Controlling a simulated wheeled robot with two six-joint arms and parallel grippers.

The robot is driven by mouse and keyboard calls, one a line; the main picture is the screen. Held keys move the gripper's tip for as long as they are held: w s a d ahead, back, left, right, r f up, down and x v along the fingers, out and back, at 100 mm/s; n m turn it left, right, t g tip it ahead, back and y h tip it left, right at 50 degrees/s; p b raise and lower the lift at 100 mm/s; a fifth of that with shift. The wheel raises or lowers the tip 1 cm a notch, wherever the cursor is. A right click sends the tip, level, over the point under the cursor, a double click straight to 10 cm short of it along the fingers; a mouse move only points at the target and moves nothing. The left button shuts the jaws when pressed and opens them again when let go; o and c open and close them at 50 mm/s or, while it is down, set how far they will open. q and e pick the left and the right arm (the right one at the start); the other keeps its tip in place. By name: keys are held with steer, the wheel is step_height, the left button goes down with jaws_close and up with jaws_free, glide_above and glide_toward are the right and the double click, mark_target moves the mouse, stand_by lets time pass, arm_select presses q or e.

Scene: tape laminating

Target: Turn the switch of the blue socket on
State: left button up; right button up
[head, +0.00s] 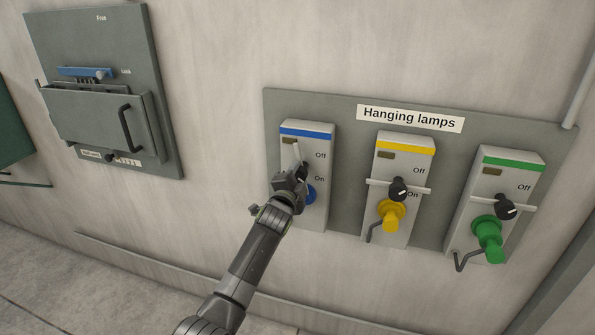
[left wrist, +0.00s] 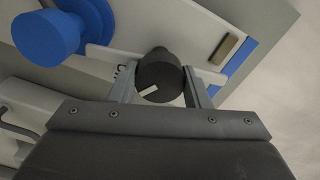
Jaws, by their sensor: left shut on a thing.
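The blue socket (head: 318,138) is the left one of three grey sockets on the panel, with a blue stripe on top and "Off" above "On" at its right. My left gripper (head: 296,176) is in front of it and covers most of its switch. In the left wrist view, the black round switch knob (left wrist: 160,75) sits between the two fingers of my left gripper (left wrist: 160,92), which is shut on it. A white mark shows on the knob. The blue plug (left wrist: 50,35) is close by. My right gripper is out of view.
The yellow socket (head: 404,157) and green socket (head: 513,169) stand to the right, with plugs, black knobs and roughly level pale bars. A "Hanging lamps" label (head: 410,118) is above. A grey box (head: 95,118) with a handle is at the left.

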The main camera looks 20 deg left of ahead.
mark_target(297, 177)
arm_select(q)
steer(key=shift+m+p, duration=0.65)
steer(key=shift+m, duration=0.35)
steer(key=o, duration=1.4)
steer(key=shift+s, duration=0.35)
steer(key=s+p, duration=0.1)
steer(key=s, duration=0.3)
steer(key=shift+s+a+p, duration=0.1)
steer(key=shift+s+p, duration=0.3)
steer(key=s+b, duration=0.2)
steer(key=s, duration=1)
steer(key=shift+a, duration=0.15)
